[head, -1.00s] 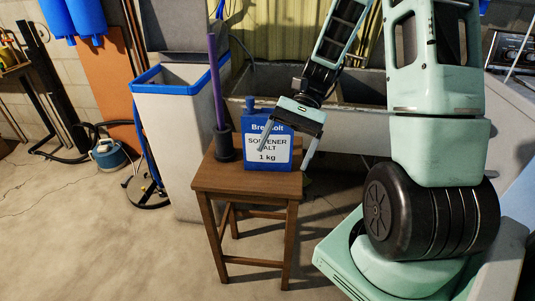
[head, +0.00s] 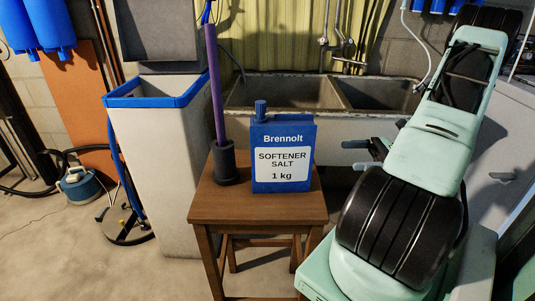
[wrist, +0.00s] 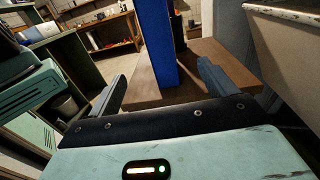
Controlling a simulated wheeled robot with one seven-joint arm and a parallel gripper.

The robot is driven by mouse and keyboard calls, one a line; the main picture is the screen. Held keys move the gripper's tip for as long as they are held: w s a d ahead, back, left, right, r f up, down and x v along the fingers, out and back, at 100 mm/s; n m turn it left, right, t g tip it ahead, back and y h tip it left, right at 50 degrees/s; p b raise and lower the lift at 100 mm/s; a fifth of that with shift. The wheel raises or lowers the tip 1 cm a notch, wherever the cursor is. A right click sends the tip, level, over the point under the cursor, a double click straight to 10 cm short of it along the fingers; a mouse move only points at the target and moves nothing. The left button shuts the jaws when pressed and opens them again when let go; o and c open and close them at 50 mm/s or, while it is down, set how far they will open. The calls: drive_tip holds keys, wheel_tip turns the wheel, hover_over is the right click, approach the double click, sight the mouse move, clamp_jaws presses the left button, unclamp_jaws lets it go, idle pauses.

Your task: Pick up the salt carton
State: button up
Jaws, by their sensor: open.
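The salt carton (head: 283,152) is a blue box with a white label and a small blue spout on top. It stands upright on the brown wooden stool (head: 228,206). My gripper (head: 350,155) is just right of the carton in the head view, partly hidden by my arm, with its fingers pointing left and apart from it. In the wrist view my gripper (wrist: 161,70) is open and empty. The carton (wrist: 157,40) shows there as a narrow blue side ahead, between the lines of the two fingers, with its top out of frame.
A purple rod in a dark holder (head: 224,163) stands on the stool, close left of the carton. A white bin with a blue rim (head: 155,102) is left of the stool. A double sink (head: 290,95) lies behind.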

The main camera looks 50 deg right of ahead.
sight(294, 156)
drive_tip(key=x, duration=1.7)
drive_tip(key=shift+a+f, duration=0.15)
drive_tip(key=c, duration=1.4)
